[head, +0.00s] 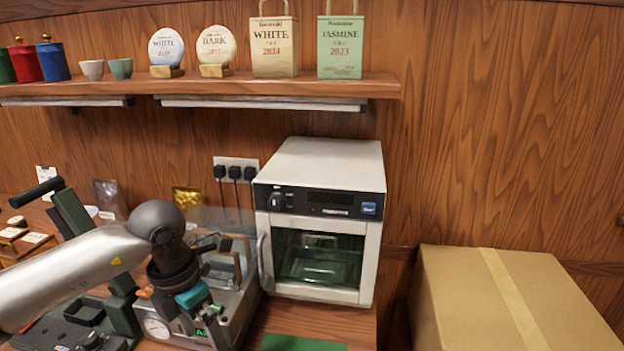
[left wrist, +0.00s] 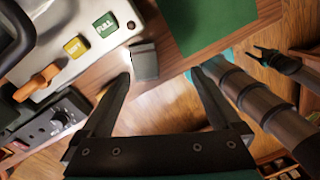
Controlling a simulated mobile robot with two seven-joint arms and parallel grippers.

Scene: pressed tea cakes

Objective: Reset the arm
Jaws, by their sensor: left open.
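My left arm comes in from the left in the head view, with a silver link and a dark wrist bending down in front of the grey press machine (head: 232,311). In the left wrist view my left gripper (left wrist: 160,82) has its two dark fingers spread wide with nothing between them. It hangs near the counter's front edge (left wrist: 165,66). A small grey block (left wrist: 144,61) lies beyond the fingertips, apart from them.
A white oven (head: 320,175) stands right of the press, its door shut. A green mat (head: 300,343) lies in front of it; a cardboard box (head: 470,300) stands at the right. A shelf (head: 300,84) above holds tea bags, discs, cups and canisters.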

